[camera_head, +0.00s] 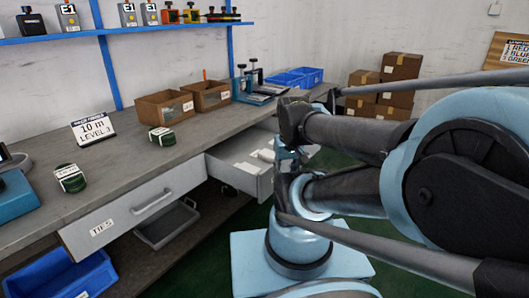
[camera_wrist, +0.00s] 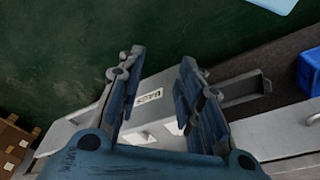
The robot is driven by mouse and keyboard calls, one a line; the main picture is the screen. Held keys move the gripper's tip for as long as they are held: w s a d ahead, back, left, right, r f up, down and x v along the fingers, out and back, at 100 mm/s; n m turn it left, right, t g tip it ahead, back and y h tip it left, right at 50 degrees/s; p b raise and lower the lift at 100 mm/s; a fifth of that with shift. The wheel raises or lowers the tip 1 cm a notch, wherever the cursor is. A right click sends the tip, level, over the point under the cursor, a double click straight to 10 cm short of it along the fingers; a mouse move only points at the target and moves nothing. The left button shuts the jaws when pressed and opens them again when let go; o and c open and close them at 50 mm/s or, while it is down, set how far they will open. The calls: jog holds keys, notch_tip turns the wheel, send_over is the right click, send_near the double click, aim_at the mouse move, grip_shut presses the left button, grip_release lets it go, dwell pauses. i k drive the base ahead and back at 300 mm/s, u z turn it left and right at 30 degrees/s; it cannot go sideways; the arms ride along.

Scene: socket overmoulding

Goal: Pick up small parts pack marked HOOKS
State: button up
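An open drawer (camera_head: 232,175) under the bench holds several small white packs (camera_head: 262,156). No marking on them is readable, so I cannot tell which is HOOKS. In the wrist view my gripper (camera_wrist: 160,68) is open, with nothing between its fingers. Behind the fingers lie the drawer front, with a white label (camera_wrist: 149,97) too blurred to read, and pale packs (camera_wrist: 140,136) inside the drawer, partly hidden by the gripper. In the head view my gripper is over the drawer's right part, largely hidden by my arm.
A shut drawer marked TIES (camera_head: 130,212) is to the left. On the bench (camera_head: 105,160) stand cardboard bins (camera_head: 165,107), green-and-white rolls (camera_head: 70,178) and a sign (camera_head: 93,128). A blue bin (camera_head: 62,275) sits low at left. Cartons (camera_head: 401,66) stand behind.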

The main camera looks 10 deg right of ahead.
aim_at(267, 154)
jog(key=z, duration=1.25)
jog(key=k, duration=1.4)
jog(key=u, duration=0.4)
jog(key=i, duration=1)
